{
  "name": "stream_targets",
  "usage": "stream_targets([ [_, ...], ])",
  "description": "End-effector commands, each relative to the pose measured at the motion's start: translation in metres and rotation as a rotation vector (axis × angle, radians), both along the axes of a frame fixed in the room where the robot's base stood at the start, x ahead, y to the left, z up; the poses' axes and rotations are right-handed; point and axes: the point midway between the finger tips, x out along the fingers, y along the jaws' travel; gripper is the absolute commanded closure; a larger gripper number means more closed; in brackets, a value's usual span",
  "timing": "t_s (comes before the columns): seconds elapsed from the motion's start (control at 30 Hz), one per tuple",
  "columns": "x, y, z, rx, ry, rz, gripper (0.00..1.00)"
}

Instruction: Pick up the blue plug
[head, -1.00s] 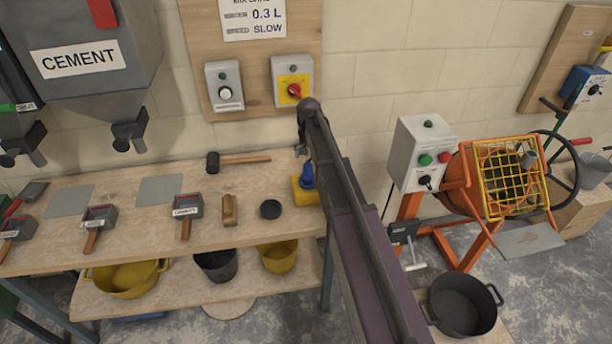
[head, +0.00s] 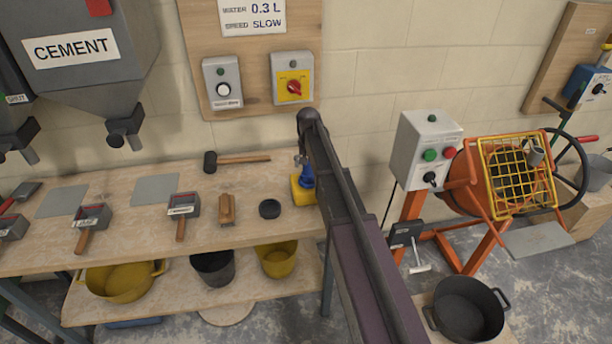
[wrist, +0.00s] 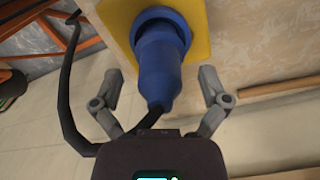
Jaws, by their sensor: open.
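The blue plug (wrist: 158,72) stands in a yellow base (wrist: 202,35) on the workbench; in the wrist view it points toward the camera. In the head view the plug (head: 307,178) and yellow base (head: 302,194) are at the bench's right end, partly hidden by my arm. My gripper (wrist: 162,82) is open, with one finger on each side of the blue plug and a gap on both sides. In the head view my gripper (head: 302,160) is just above the plug, mostly hidden behind my arm.
A black round piece (head: 269,208), a wooden-backed brush (head: 227,209) and a mallet (head: 238,159) lie on the bench left of the plug. A black cable (wrist: 66,90) hangs beside the left finger. An orange mixer (head: 500,175) stands to the right.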

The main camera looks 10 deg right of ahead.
Motion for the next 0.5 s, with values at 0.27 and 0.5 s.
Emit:
stream_targets([
  [0.27,0.0,0.0,0.0004,0.0,0.0,0.0,0.05],
  [0.5,0.0,0.0,0.0004,0.0,0.0,0.0,0.2],
])
